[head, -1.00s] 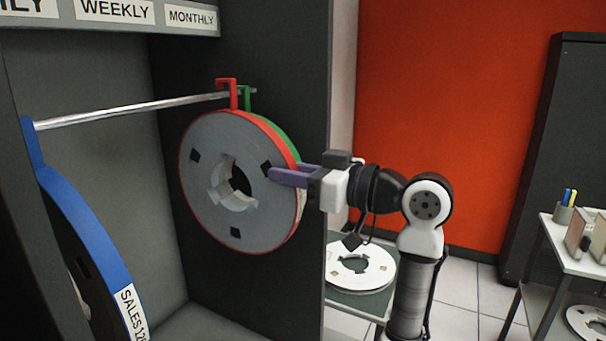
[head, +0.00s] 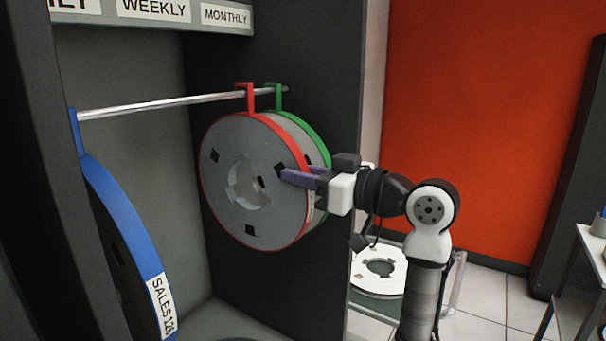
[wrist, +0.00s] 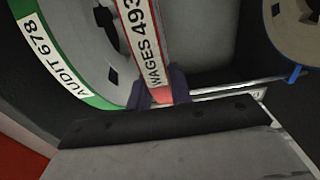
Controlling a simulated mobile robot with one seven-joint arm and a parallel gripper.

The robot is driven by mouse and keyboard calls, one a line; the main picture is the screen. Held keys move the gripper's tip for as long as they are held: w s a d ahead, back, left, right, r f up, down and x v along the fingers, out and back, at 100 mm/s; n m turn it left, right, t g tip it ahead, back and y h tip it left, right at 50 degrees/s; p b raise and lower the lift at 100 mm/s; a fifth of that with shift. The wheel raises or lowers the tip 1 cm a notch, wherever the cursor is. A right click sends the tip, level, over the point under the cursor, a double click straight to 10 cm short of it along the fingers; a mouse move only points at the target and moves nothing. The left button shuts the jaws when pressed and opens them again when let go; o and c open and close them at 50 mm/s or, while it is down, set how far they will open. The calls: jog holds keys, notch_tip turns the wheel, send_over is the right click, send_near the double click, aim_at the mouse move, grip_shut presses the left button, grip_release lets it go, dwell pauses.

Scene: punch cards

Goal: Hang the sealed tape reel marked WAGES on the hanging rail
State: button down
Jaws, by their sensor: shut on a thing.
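The WAGES reel (head: 225,190) is a grey disc with a red rim and a red hook at its top. Its label, WAGES 493 (wrist: 143,40), shows in the wrist view. My gripper (head: 290,174) is shut on the right edge of this reel; its purple fingers also show in the wrist view (wrist: 160,92). The reel is upright. Its red hook (head: 247,94) is at the hanging rail (head: 165,103) and appears to go over it; whether the rail bears its weight I cannot tell.
A green-rimmed AUDIT 678 reel (head: 318,146) hangs just behind the red one, near the rail's far end. A blue SALES reel (head: 127,225) hangs near the left end. The rail between is free. A white reel (head: 372,279) lies on a low stand outside the cabinet.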

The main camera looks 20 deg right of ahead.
jog(key=shift+r, duration=0.1)
jog(key=c, duration=1.2)
grip_release()
jog(key=b+v, duration=0.4)
jog(key=v, duration=1)
jog(key=shift+a, duration=0.1)
